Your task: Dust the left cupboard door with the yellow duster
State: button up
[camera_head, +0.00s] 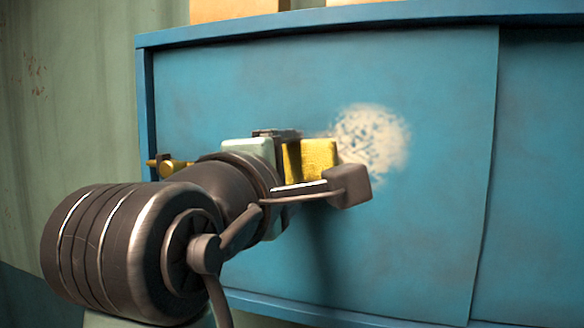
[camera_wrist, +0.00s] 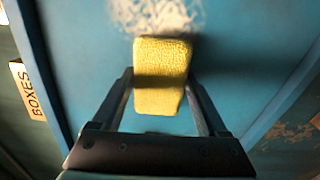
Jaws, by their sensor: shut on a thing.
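The left cupboard door (camera_head: 420,220) is blue and shut, and it fills much of the head view. A pale, speckled dust patch (camera_head: 372,138) lies on it right of my gripper. It also shows at the top of the wrist view (camera_wrist: 160,14). The yellow duster (camera_head: 312,157) is a block held in front of the door at the patch's left edge. My gripper (camera_wrist: 160,92) is shut on the duster, with one finger on each side in the wrist view. I cannot tell whether the duster touches the door.
A brass-coloured handle (camera_head: 168,166) sticks out at the door's left side, close to my arm. Another blue panel (camera_head: 545,170) lies to the right. Boxes (camera_head: 235,9) stand on top of the cupboard. A "BOXES" label (camera_wrist: 28,90) shows at left in the wrist view.

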aim_at(417, 140)
jog(key=shift+w+d, duration=0.2)
jog(key=shift+w, duration=0.4)
jog(key=shift+s+d, duration=0.7)
jog(key=shift+d, duration=1.5)
jog(key=shift+s+d, duration=0.7)
jog(key=shift+d, duration=1.5)
jog(key=shift+s+d, duration=0.7)
jog(key=shift+d, duration=1.5)
jog(key=shift+a+r, duration=0.15)
jog(key=shift+r, duration=0.7)
jog(key=shift+w+a, duration=0.7)
jog(key=shift+a, duration=1.45)
jog(key=shift+w+a, duration=0.7)
jog(key=shift+a, duration=1.5)
jog(key=shift+w+a, duration=0.7)
jog(key=shift+a, duration=1.45)
jog(key=shift+d+r, duration=0.1)
jog(key=shift+r, duration=0.8)
jog(key=shift+s+d+f, duration=0.1)
jog(key=shift+s+d, duration=0.6)
jog(key=shift+d, duration=1.45)
jog(key=shift+s+d+r, duration=0.1)
jog(key=shift+s+d, duration=0.6)
jog(key=shift+d, duration=1.5)
jog(key=shift+s+d+f, duration=0.1)
jog(key=shift+s+d, duration=0.6)
jog(key=shift+d, duration=1.45)
